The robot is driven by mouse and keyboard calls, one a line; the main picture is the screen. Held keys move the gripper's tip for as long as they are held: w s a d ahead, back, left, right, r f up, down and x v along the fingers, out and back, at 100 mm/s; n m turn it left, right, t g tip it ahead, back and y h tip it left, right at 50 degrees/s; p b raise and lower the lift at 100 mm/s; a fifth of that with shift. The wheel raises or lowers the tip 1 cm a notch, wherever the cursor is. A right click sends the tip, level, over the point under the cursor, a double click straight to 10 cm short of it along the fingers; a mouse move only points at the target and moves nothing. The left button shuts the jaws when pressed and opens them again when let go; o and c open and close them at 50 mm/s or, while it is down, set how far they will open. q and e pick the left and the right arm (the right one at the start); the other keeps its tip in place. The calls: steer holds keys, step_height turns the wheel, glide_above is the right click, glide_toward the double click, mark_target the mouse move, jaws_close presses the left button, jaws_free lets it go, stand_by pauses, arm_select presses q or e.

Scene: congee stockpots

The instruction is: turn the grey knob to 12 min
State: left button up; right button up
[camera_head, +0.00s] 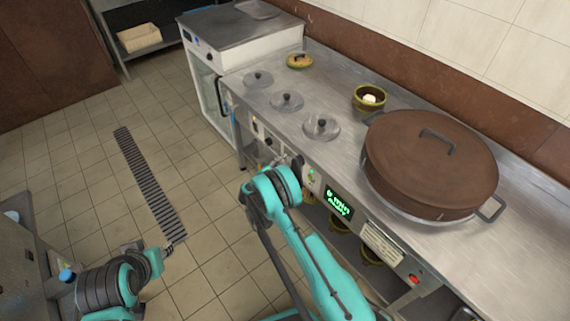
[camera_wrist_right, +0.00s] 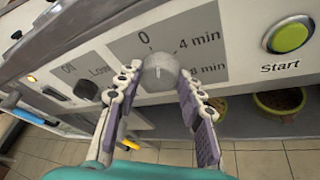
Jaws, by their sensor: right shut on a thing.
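The grey knob (camera_wrist_right: 160,72) is on the front panel in the right wrist view, with a dial printed around it. I can read 0, 4 min and 8 min; the 12 min mark is hidden. The knob's pointer is not clear. My right gripper (camera_wrist_right: 158,88) has its fingers on both sides of the knob and is shut on it. In the head view my right gripper (camera_head: 291,163) is at the counter's front panel, mostly hidden by its wrist. My left gripper (camera_head: 172,246) hangs over the floor at lower left, away from the panel; its fingers are too small to judge.
A green Start button (camera_wrist_right: 289,36) is right of the knob, and another dark knob (camera_wrist_right: 87,89) is left. A lit green display (camera_head: 339,204) is on the panel. A large brown lidded pot (camera_head: 430,165) stands on the steel counter. Lidded wells (camera_head: 286,101) lie behind the panel.

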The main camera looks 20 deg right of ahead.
steer(key=shift+m+t, duration=0.3)
steer(key=shift+m, duration=0.3)
steer(key=o, duration=1.2)
steer(key=shift+c, duration=0.2)
steer(key=shift+s, duration=0.1)
steer(key=v, duration=0.7)
steer(key=shift+a, duration=0.15)
steer(key=shift+s+f, duration=0.1)
